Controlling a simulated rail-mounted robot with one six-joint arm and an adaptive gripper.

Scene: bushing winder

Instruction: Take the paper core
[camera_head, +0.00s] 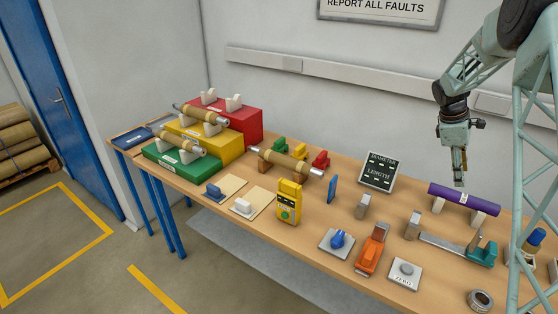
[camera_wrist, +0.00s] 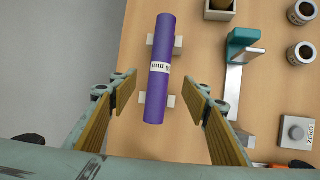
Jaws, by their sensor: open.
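The likely paper core is a purple cylinder (camera_head: 464,198) with a white label, resting across two pale blocks on the table at the right. In the wrist view the purple cylinder (camera_wrist: 159,85) lies lengthwise up the picture, between the lines of my two fingers. My gripper (camera_head: 459,181) points down above and behind the cylinder in the head view. In the wrist view my gripper (camera_wrist: 164,100) is open, one finger on each side of the cylinder, apart from it and holding nothing.
A teal and grey caliper-like tool (camera_head: 462,248) lies just in front of the cylinder. A dark sign (camera_head: 379,170) stands left of it. Green, yellow and red stepped stands (camera_head: 236,121) with tan rolls fill the left. An orange device (camera_head: 371,250) and a zero button (camera_head: 404,272) sit near the front edge.

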